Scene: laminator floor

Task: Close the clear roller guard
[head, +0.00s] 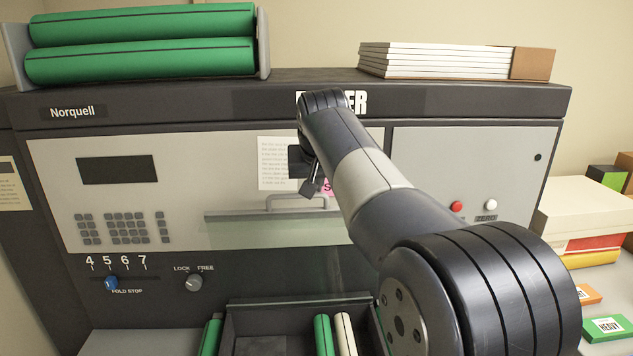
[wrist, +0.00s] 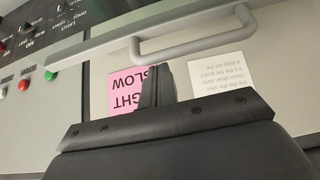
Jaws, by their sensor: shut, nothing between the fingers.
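The clear roller guard (head: 262,232) is a see-through greenish pane on the front of the machine, with a pale top rail. A grey bar handle (head: 283,199) stands on its rail, and it also shows in the wrist view (wrist: 195,46). My gripper (head: 311,187) is shut and empty, just above the handle's right part in the head view. In the wrist view its fingers (wrist: 157,84) show in front of the panel, apart from the handle. My arm hides the guard's right end. The pane's exact tilt is hard to tell.
A white note (head: 276,160) and a pink label (wrist: 130,92) are on the panel behind my gripper. Green and cream rollers (head: 322,335) lie in a dark tray below. A red button (head: 456,206) and a lock knob (head: 194,283) flank the guard.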

